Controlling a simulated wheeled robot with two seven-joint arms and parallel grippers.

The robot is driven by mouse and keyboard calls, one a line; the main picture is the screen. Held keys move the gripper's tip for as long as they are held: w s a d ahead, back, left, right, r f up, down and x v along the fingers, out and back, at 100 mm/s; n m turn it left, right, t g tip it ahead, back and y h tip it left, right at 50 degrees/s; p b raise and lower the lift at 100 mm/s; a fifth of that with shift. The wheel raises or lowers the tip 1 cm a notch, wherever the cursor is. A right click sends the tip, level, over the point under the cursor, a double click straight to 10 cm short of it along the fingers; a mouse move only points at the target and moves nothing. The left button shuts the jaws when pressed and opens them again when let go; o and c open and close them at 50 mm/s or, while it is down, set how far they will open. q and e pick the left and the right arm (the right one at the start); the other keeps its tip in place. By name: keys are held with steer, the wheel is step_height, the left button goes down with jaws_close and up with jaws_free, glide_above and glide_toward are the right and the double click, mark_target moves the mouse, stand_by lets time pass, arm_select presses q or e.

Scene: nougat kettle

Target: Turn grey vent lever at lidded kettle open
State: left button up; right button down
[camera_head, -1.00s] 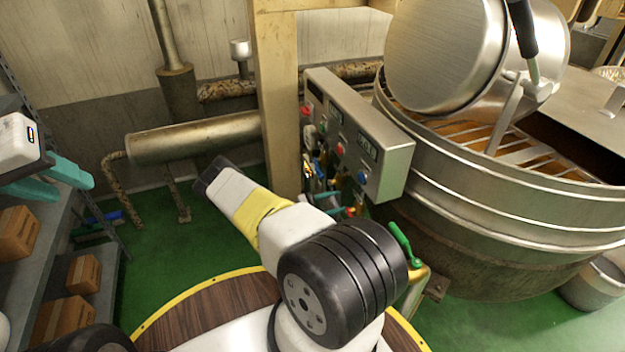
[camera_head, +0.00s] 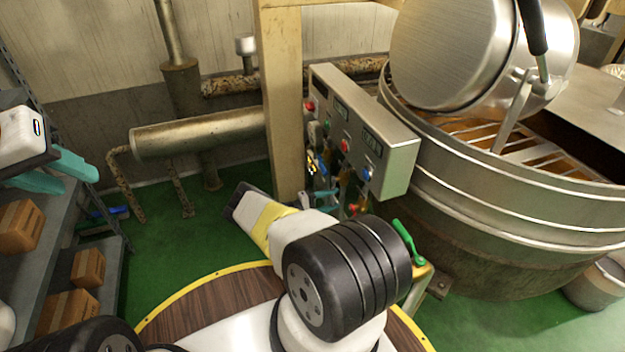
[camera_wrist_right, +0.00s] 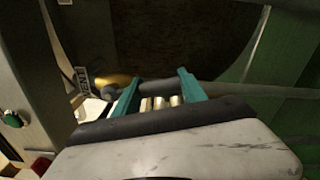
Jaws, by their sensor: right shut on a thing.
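In the right wrist view, my right gripper (camera_wrist_right: 158,88) has its two teal fingers around a dark grey lever (camera_wrist_right: 153,87) and is shut on it. A small brass fitting (camera_wrist_right: 117,80) and a white tag reading VENT (camera_wrist_right: 82,79) are just left of the fingers. In the head view, the large steel kettle (camera_head: 500,205) stands at the right, with a metal drum and a slatted grate at its top.
A control box (camera_head: 370,130) with red and blue buttons is beside the kettle, by a beige post (camera_head: 284,100). A grey shelf (camera_head: 75,225) with cardboard boxes stands at the left. A rusty horizontal tank (camera_head: 195,132) is behind. Green floor between is mostly clear.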

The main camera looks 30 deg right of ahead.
steer(key=shift+w+d+f+m, duration=0.15)
steer(key=shift+w+m, duration=0.4)
steer(key=shift+m, duration=0.3)
steer(key=shift+w+a+f+m, duration=0.1)
steer(key=shift+w+m, duration=0.45)
steer(key=shift+m, duration=0.3)
steer(key=c, duration=0.6)
jaws_free()
steer(key=shift+c, duration=0.2)
steer(key=w+a, duration=0.1)
steer(key=a, duration=0.6)
steer(key=shift+a, duration=0.3)
